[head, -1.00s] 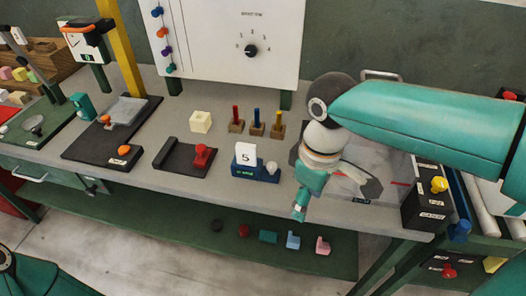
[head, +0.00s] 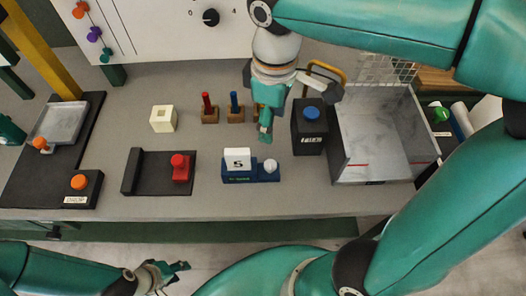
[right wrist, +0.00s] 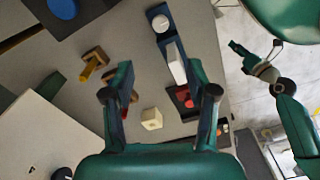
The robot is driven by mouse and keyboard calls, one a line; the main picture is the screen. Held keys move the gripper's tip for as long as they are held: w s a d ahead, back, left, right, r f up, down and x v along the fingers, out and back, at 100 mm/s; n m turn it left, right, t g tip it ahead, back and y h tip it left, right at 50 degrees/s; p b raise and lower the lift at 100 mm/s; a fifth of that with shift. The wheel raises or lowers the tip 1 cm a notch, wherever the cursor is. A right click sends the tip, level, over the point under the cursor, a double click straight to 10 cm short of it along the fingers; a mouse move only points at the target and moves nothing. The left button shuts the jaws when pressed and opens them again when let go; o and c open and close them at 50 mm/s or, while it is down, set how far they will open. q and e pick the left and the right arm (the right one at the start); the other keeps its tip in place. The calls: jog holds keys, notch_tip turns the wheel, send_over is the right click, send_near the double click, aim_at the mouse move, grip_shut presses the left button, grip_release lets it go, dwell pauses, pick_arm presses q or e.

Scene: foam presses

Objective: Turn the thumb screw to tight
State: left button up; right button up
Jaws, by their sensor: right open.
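The knob also shows at the top of the right wrist view (right wrist: 160,22). I cannot read its setting. My right gripper (head: 265,128) hangs just behind the knob in the head view, apart from it. In the right wrist view its fingers (right wrist: 163,92) are spread and empty. My left gripper (head: 170,275) is low in front of the table edge, away from the base; its jaws are too small to judge.
A black box with a blue button (head: 311,114) and a clear-walled bin (head: 385,178) stand to the right. Wooden blocks with pegs (head: 208,115) stand behind the base. A red piece (head: 180,170) on a black tray and a cream block (head: 163,119) are left.

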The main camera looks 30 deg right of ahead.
aim_at(270, 163)
notch_tip(270, 163, down, 16)
jog(key=shift+f+b, duration=0.1)
jog(key=shift+b, duration=0.35)
